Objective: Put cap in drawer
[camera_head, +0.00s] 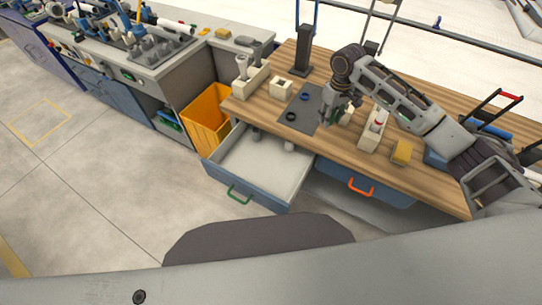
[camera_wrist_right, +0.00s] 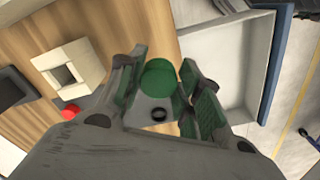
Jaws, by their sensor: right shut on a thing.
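My right gripper (camera_head: 332,116) is above the wooden tabletop, near the dark mat. In the right wrist view, its fingers (camera_wrist_right: 168,96) are shut on a green cap (camera_wrist_right: 160,77). In the head view the cap is mostly hidden by the gripper. The drawer (camera_head: 254,166) with a green handle is pulled out below the table's front edge, left of and below the gripper. Its pale interior also shows at the upper right of the wrist view (camera_wrist_right: 222,62), apart from the cap. My left gripper is not in view.
The dark mat (camera_head: 289,115) carries small rings. A white block with a square hole (camera_head: 281,88), a holder with a red top (camera_head: 373,134) and a yellow block (camera_head: 402,152) stand on the table. A second drawer with an orange handle (camera_head: 361,187) is right. A yellow bin (camera_head: 206,118) stands left.

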